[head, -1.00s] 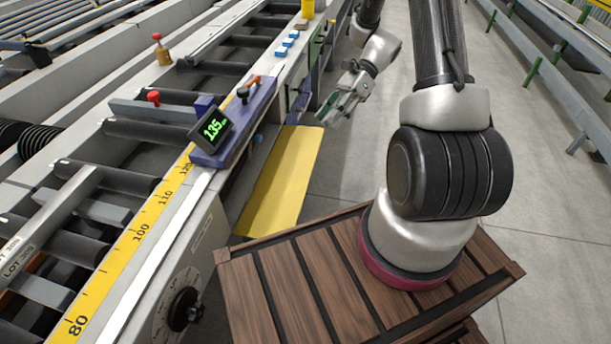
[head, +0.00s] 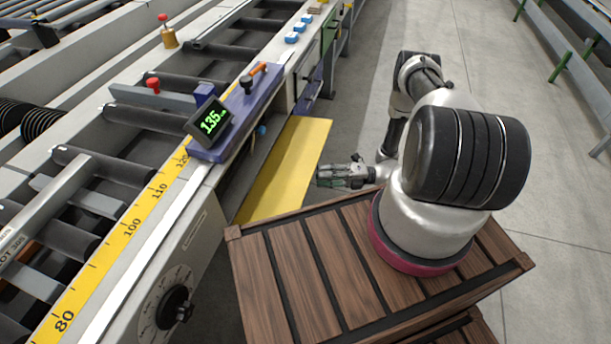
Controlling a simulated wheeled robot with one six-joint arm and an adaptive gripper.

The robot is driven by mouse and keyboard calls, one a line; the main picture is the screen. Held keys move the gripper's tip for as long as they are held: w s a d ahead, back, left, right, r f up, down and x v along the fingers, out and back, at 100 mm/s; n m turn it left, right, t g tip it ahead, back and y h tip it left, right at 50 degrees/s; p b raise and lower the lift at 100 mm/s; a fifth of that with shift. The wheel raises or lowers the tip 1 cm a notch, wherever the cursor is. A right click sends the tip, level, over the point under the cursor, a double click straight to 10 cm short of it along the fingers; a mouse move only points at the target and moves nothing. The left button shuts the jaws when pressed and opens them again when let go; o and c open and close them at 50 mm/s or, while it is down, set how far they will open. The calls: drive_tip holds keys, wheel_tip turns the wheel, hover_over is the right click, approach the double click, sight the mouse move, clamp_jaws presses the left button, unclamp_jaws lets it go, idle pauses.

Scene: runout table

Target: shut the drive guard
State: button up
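The drive guard appears to be the yellow panel (head: 285,172) beside the near side of the runout table. It stands out from the table's side like an open flap, with a dark opening (head: 236,178) behind it. My gripper (head: 322,177) is low, just right of the panel's right edge, with its fingers pointing left toward it. Whether it touches the panel cannot be told. The fingers are small here, and their opening is unclear. I see nothing held in them.
The runout table has rollers, a yellow scale (head: 126,232), a blue stop carriage (head: 238,118) with a display reading 135, and a dial (head: 175,307) on its side. My slatted wooden base stands close to the table. Bare floor (head: 490,120) lies to the right.

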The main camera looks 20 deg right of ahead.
sight(305, 176)
drive_tip(key=x, duration=0.6)
drive_tip(key=shift+a+r, duration=0.1)
drive_tip(key=shift+a, duration=0.25)
drive_tip(key=shift+c, duration=0.2)
clamp_jaws()
